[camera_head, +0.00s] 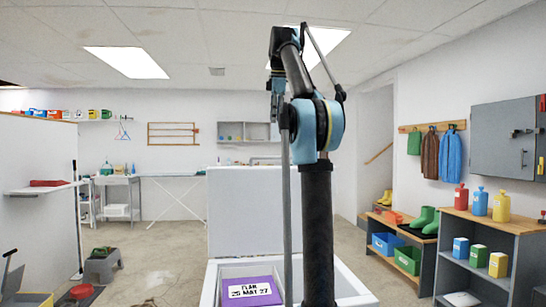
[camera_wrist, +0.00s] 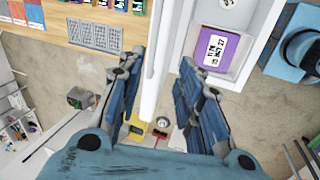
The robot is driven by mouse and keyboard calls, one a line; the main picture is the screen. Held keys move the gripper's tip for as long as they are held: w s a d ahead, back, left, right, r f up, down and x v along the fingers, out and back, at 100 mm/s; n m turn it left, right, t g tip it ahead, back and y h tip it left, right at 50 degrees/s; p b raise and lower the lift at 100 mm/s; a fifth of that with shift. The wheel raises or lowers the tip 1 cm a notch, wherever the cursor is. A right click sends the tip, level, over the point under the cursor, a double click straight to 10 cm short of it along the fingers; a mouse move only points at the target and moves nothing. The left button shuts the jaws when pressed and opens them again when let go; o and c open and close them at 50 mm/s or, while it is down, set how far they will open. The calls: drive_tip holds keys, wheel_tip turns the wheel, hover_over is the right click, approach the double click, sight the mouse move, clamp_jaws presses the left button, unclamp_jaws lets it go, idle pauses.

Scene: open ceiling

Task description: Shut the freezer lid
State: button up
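The white freezer (camera_head: 352,288) stands in front of me in the head view, with its lid (camera_head: 235,210) raised about upright at its far side. The freezer is open, and a purple box (camera_head: 236,284) with a white label lies inside. In the wrist view, the lid (camera_wrist: 160,50) shows edge-on as a long white slab, and the purple box (camera_wrist: 205,50) is to its right. My gripper (camera_wrist: 160,64) is open, with one finger on each side of the lid's edge in the picture. I cannot tell whether either finger touches the lid. My arm hides part of the freezer in the head view.
A shelf unit (camera_head: 487,238) with coloured bottles and a low bench (camera_head: 404,252) with green boots stand at the right. A white partition (camera_head: 38,190) is at the left, with a step stool (camera_head: 102,264) on the floor. Open floor lies left of the freezer.

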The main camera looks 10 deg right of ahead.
drive_tip(key=r, duration=0.1)
hover_over(274, 167)
drive_tip(key=shift+n, duration=0.4)
drive_tip(key=f, duration=1.6)
drive_tip(key=shift+w+d+f, duration=0.1)
drive_tip(key=shift+w+f, duration=0.2)
clamp_jaws()
drive_tip(key=shift+s, duration=0.15)
